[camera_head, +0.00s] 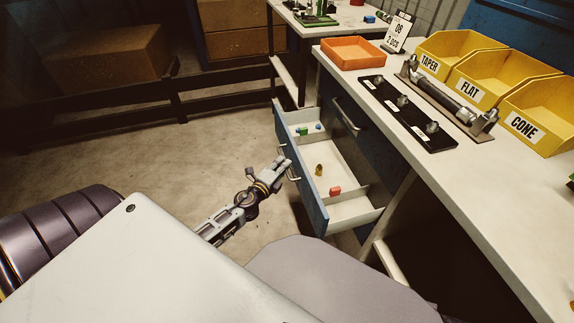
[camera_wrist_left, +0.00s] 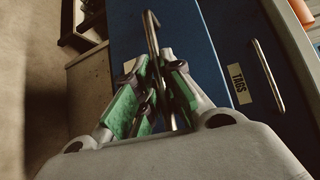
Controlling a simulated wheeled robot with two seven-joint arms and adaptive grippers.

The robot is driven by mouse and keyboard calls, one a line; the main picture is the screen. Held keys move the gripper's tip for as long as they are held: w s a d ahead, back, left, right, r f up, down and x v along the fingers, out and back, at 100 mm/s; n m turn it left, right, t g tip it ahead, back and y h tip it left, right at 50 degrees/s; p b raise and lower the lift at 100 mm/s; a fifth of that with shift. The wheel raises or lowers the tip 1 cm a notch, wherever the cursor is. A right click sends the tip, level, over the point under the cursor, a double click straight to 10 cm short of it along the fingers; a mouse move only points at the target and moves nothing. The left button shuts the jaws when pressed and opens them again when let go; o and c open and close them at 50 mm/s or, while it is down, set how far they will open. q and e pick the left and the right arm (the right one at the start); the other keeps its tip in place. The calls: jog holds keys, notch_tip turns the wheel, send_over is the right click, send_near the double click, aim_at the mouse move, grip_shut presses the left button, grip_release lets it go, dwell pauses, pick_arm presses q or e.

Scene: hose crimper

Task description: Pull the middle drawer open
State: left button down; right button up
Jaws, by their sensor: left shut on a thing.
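The middle drawer (camera_head: 307,188) stands pulled out from the workbench, its blue front facing left. Inside its pale tray lie small green and blue pieces at the far end, a brass-coloured piece in the middle and a red piece nearer. My left gripper (camera_head: 286,165) is at the drawer's front and shut on its metal bar handle (camera_head: 293,170). In the left wrist view the green-padded fingers (camera_wrist_left: 155,95) close around the handle (camera_wrist_left: 152,40). My right gripper is not in view.
An upper drawer handle (camera_head: 345,115) and a TAGS label (camera_wrist_left: 238,84) sit close by. The benchtop holds an orange tray (camera_head: 353,64), a black plate with several fittings (camera_head: 405,120) and yellow bins (camera_head: 530,122). The floor left of the drawer is clear.

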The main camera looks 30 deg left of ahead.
pick_arm(q)
jog(key=shift+s, duration=0.15)
jog(key=c, duration=1.5)
grip_release()
jog(key=shift+s+d+r, duration=0.1)
jog(key=shift+s+r, duration=0.15)
jog(key=shift+s, duration=1.7)
jog(key=shift+s+d+r, duration=0.15)
jog(key=shift+s+r, duration=0.15)
jog(key=shift+s, duration=1.7)
jog(key=shift+s+d+r, duration=0.1)
jog(key=shift+s+r, duration=0.15)
jog(key=shift+s, duration=1.7)
